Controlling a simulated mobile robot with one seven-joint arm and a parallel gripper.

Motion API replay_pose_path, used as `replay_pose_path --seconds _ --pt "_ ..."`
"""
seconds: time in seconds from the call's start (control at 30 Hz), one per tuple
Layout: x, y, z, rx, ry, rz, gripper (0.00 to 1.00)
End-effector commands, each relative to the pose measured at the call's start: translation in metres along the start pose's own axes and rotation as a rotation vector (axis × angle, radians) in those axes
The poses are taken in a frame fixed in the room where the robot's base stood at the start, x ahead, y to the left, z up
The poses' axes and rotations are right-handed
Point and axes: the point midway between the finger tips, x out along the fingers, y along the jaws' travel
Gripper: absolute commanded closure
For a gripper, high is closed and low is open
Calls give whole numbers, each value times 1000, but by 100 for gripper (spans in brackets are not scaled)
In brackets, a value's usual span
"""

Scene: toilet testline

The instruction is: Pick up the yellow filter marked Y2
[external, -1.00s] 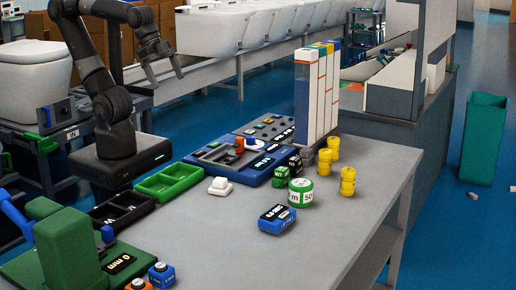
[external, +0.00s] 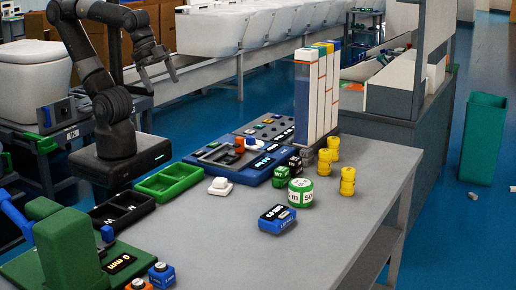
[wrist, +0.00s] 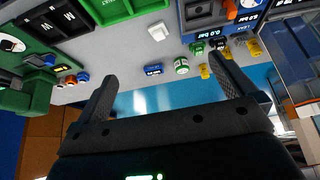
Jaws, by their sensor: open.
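Several yellow filters stand at the right end of the grey bench. In the external view one yellow filter (external: 347,182) is nearest the bench's right edge, and two more, a front one (external: 325,163) and a back one (external: 333,148), stand close together behind it. Their marks are too small to read, so I cannot tell which is Y2. The wrist view shows yellow filters near the right fingertip, one (wrist: 204,72) and another (wrist: 254,47). My gripper (external: 160,77) is open and empty, high above the bench's far left side, well away from the filters.
A green-white round gauge (external: 300,193) and a blue box (external: 277,218) stand left of the nearest filter. Small green and dark blocks and a blue test panel (external: 225,172) lie behind. Tall white panels (external: 312,95) rise behind the filters. The bench's front right is clear.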

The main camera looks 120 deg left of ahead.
Motion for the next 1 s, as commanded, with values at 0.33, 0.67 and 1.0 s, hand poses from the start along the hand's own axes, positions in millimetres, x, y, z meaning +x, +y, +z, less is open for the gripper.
replay_pose_path --seconds 0.33,0.67,1.0 --pt "0 0 0 0 0 0 0" --pt "0 0 0 0 0 0 20" --pt "0 0 0 0 0 0 35"
